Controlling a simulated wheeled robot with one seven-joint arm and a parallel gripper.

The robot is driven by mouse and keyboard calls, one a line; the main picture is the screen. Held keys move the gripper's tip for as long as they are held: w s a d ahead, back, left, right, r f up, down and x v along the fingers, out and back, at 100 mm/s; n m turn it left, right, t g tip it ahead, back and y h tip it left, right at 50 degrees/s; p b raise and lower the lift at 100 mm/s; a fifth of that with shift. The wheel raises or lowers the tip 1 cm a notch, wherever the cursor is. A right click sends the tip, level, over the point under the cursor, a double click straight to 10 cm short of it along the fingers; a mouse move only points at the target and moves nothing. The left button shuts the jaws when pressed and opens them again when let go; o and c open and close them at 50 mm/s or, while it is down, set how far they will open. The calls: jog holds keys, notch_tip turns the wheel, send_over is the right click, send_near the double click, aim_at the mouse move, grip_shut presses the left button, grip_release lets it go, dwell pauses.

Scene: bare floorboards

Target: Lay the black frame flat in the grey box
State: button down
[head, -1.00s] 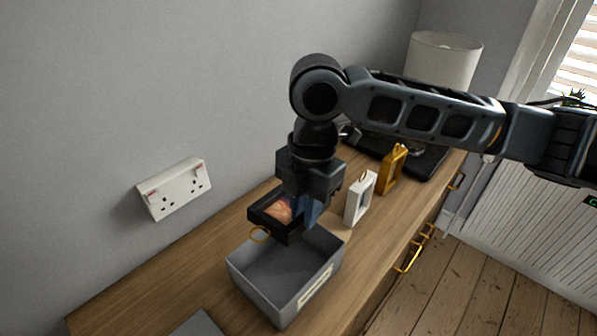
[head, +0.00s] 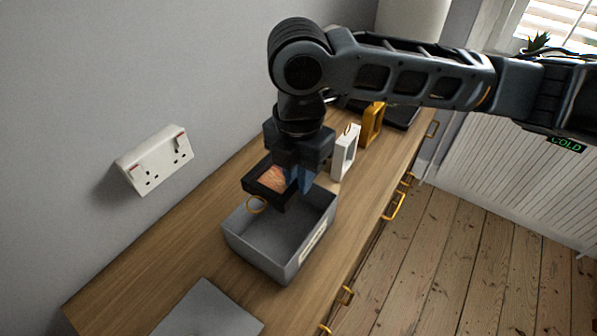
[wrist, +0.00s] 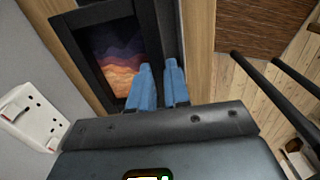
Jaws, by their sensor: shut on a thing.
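The black frame (head: 254,185) holds an orange and purple picture and has a gold ring at its near corner. My gripper (head: 301,181) is shut on one side of it and holds it roughly level, picture up, over the far part of the grey box. In the wrist view the blue fingertips (wrist: 159,88) pinch the rail of the black frame (wrist: 92,55). The open grey box (head: 262,247) stands on the wooden dresser top, with a pale label on its front. Its visible inside is empty; the frame and gripper hide its far end.
A white frame (head: 345,153) and a yellow frame (head: 372,125) stand upright behind the box. A grey flat thing (head: 208,312) lies at the near end of the dresser (head: 150,262). A white socket (head: 158,160) is on the wall to the left.

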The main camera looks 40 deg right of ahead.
jog(key=b, duration=1.1)
send_over(298, 239)
jog(key=shift+f, duration=8.3)
jog(key=c, duration=1)
grip_release()
jog(key=shift+r, duration=3.9)
